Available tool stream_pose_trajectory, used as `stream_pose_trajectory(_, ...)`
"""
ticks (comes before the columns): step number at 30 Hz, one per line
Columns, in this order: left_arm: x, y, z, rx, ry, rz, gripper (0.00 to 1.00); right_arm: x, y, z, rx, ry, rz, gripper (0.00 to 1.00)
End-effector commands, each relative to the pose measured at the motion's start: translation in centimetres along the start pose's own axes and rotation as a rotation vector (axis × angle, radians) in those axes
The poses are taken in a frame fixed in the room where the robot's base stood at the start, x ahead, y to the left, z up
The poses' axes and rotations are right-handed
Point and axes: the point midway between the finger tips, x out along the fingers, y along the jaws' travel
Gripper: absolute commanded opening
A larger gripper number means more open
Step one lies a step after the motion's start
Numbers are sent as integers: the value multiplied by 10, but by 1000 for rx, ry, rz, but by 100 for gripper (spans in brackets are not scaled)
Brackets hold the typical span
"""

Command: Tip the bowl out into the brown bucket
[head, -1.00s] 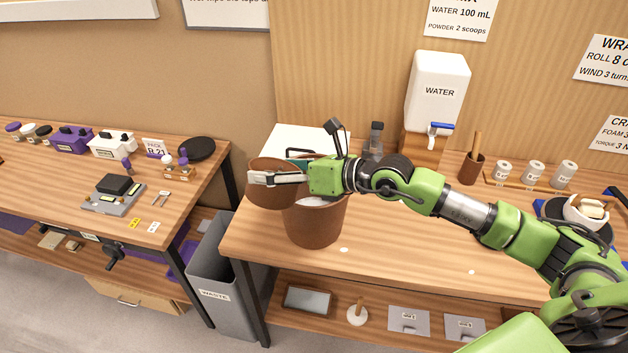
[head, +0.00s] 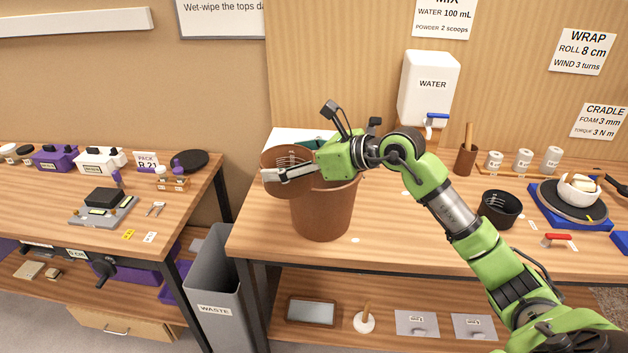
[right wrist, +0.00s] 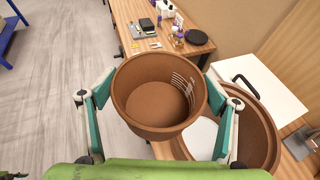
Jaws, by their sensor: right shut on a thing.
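My right gripper (head: 284,174) is shut on a brown bowl (head: 290,189) with white scale marks on its inner wall. In the head view the bowl is tilted with its opening partly toward me, at the upper left of the brown bucket (head: 322,214). In the right wrist view the bowl (right wrist: 155,105) sits between the two fingers, and its inside looks bare brown. The bucket (right wrist: 268,125) stands on the bench behind and right of it there, with a white surface inside. The bowl overlaps the bucket's rim in view; I cannot tell if they touch. My left gripper is out of view.
A grey waste bin (head: 215,283) stands in the gap left of the bench. A black bowl (head: 502,210) and a turntable (head: 560,208) are at the right. The bench front right of the bucket is mostly clear.

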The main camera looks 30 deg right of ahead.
Motion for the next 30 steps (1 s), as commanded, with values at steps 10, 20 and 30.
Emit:
stream_pose_trajectory(10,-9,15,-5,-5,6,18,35,-5,0,13,0,-3,-1,42)
stream_pose_trajectory(20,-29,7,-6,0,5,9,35,-17,0,44,0,-3,-1,42)
stream_pose_trajectory(30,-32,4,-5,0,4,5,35,-20,0,49,1,-3,0,42)
